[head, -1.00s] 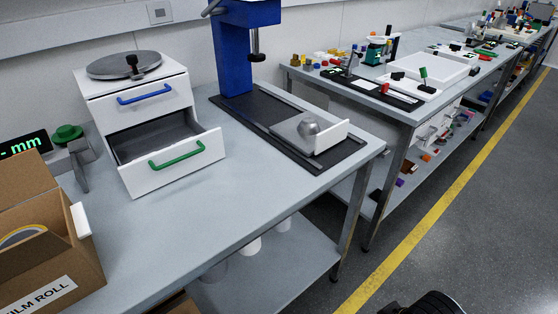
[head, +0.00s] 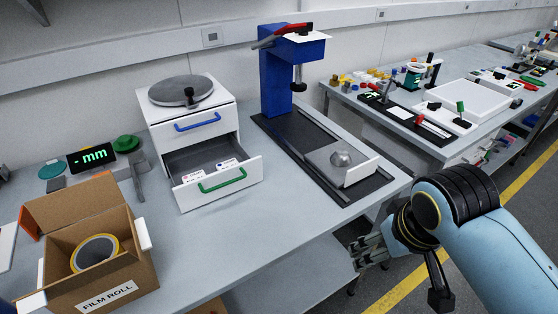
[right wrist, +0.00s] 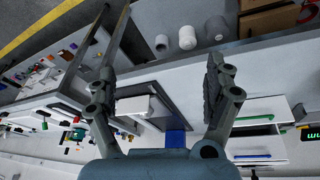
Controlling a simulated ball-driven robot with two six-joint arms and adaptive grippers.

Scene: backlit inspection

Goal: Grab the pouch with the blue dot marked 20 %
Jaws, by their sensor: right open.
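My right gripper (head: 403,272) is open and empty, beyond the bench's front right edge and well right of the drawer. Its spread fingers also show in the right wrist view (right wrist: 166,58). My left gripper is not in view.
A blue press (head: 275,80) stands right of the cabinet, its dark base reaching toward the bench's right edge. A carton marked FILM ROLL (head: 135,268) stands at front left. Bare bench (head: 255,225) lies before the drawer.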

